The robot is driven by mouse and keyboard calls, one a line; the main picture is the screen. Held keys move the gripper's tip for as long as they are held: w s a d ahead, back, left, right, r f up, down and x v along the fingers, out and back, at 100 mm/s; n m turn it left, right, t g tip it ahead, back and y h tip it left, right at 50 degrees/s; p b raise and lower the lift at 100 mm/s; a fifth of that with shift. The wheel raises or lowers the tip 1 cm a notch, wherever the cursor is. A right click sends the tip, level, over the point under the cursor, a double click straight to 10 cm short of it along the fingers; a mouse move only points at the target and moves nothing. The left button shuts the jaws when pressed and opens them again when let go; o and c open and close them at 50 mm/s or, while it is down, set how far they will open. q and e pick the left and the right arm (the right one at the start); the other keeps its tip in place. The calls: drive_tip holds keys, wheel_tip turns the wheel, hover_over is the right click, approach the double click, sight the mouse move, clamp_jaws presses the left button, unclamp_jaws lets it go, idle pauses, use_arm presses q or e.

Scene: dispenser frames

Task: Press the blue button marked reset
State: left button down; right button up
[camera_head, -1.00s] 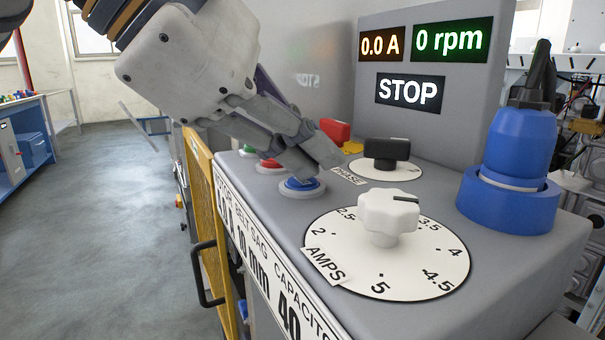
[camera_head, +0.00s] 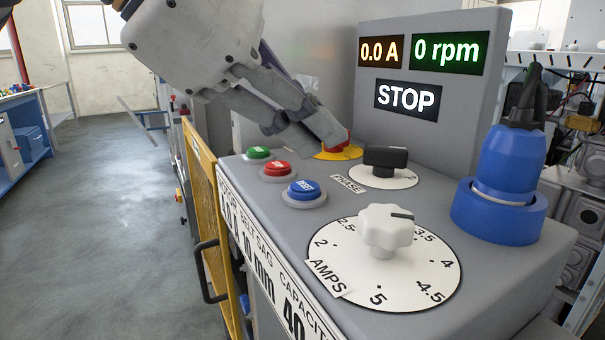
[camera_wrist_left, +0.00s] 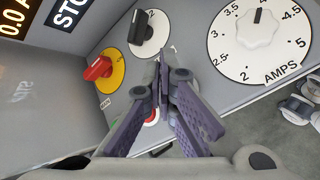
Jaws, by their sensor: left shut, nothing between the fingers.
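The blue button (camera_head: 304,190), marked RESET, sits in a grey ring on the top of the grey control box (camera_head: 262,215). It shows whole in the head view, with nothing over it. My left gripper (camera_head: 325,130) is shut and empty. It is above and behind the blue button, apart from it, and its tips overlap the red knob on the yellow plate in the picture. In the left wrist view the shut fingers (camera_wrist_left: 162,72) point at the panel, and I cannot make out the blue button there. My right gripper is not in view.
A red button (camera_head: 277,171) and a green button (camera_head: 258,153) stand left of the blue one. The display reads STOP.

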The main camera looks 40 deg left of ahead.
sight(308, 190)
use_arm(q)
drive_tip(key=shift+r+p, duration=1)
drive_tip(key=shift+r, duration=0.9)
drive_tip(key=shift+f, duration=0.1)
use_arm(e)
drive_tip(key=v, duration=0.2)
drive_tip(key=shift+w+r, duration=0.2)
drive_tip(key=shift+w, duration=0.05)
